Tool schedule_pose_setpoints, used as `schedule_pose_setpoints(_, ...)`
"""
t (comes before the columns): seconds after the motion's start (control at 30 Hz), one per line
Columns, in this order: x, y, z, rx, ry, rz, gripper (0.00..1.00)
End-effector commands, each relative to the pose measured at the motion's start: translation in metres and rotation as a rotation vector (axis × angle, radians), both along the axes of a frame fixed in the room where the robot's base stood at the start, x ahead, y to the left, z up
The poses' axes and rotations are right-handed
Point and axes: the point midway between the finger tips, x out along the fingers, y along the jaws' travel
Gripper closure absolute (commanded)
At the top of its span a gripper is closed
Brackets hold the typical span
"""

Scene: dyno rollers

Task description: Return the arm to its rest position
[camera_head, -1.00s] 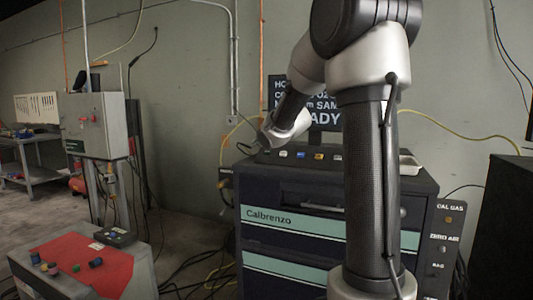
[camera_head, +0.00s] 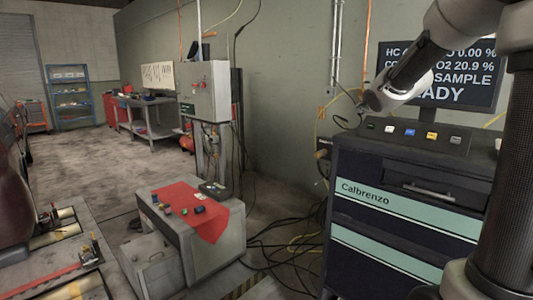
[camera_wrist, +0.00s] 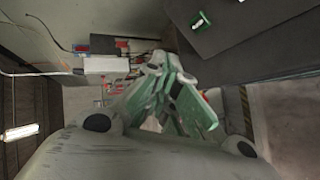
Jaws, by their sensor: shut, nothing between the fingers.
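My arm (camera_head: 500,170) stands at the right edge of the head view, and its upper end is cut off by the frame. Its grey wrist end (camera_head: 388,95) hangs beside the top of the dark Calbrenzo cabinet (camera_head: 365,205); the fingers cannot be made out there. In the wrist view, my gripper (camera_wrist: 170,92) shows its green and grey fingers closed together, with nothing held between them.
A grey bench with a red mat (camera_head: 215,226) and small coloured parts stands left of the cabinet. A screen (camera_head: 460,75) rises behind the cabinet. Rollers (camera_head: 55,232) lie at lower left. Cables (camera_head: 290,245) trail on the floor. Open floor (camera_head: 90,160) extends behind.

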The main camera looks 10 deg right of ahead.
Motion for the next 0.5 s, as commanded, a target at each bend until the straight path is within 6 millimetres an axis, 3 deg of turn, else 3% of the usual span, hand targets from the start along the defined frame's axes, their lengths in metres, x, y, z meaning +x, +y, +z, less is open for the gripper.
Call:
schedule_pose_setpoints(0.07, -0.025, 0.001, 0.001, 0.076, 0.027, -0.066, 1.00)
schedule_pose_setpoints(0.17, -0.083, 0.004, -0.009, 0.264, 0.105, -0.226, 1.00)
schedule_pose_setpoints(0.3, -0.191, 0.020, -0.045, 0.593, 0.252, -0.509, 1.00)
schedule_pose_setpoints(0.4, -0.260, 0.037, -0.074, 0.784, 0.357, -0.686, 1.00)
schedule_pose_setpoints(0.5, -0.316, 0.054, -0.100, 0.924, 0.452, -0.830, 1.00)
